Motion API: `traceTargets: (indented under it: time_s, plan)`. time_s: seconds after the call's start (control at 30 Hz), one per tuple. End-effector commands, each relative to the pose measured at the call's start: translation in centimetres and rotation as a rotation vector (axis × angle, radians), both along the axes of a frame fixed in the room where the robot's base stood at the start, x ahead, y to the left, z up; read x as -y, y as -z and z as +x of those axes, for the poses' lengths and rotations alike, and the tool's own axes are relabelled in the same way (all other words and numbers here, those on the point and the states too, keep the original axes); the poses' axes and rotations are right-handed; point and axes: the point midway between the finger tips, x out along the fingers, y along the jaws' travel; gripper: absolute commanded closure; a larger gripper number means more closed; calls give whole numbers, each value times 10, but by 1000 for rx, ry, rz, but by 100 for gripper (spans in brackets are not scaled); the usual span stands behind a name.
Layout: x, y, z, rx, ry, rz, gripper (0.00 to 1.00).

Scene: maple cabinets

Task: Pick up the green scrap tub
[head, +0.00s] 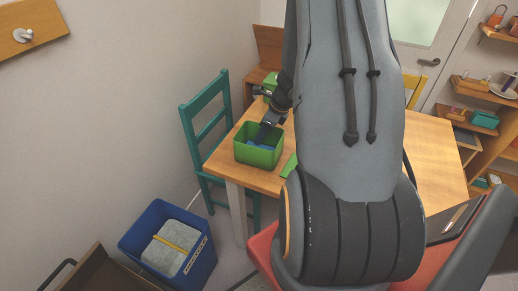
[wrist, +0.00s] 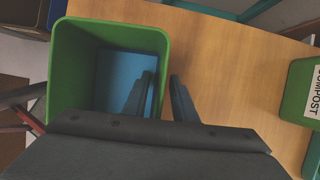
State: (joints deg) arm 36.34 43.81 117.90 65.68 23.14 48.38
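An open green tub (head: 258,156) stands upright near the table's left corner, with a flat blue thing (head: 257,143) inside. In the wrist view the tub (wrist: 72,75) fills the left half, and the blue thing (wrist: 118,80) lies on its floor. My gripper (head: 266,133) reaches down at the tub's rim. In the wrist view my gripper's fingers (wrist: 162,78) are apart, one inside the tub and one outside, with the right wall between them. A gap shows beside the wall, so they do not look closed on it. The lower fingers are partly hidden.
A green container labelled COMPOST (wrist: 302,90) stands to the right on the wooden table (wrist: 225,65). A teal chair (head: 205,125) stands left of the table. A blue bin (head: 150,222) holding a grey block is on the floor. Bare tabletop lies between the two green containers.

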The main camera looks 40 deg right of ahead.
Motion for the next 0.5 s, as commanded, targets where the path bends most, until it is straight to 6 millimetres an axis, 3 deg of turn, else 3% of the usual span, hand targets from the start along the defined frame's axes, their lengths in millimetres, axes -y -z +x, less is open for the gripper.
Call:
traceTargets:
  time_s: [0.3,0.43,0.5]
  plan:
    - [0,1,0,0,0,0,75]
    - [0,1,0,0,0,0,97]
    - [0,1,0,0,0,0,100]
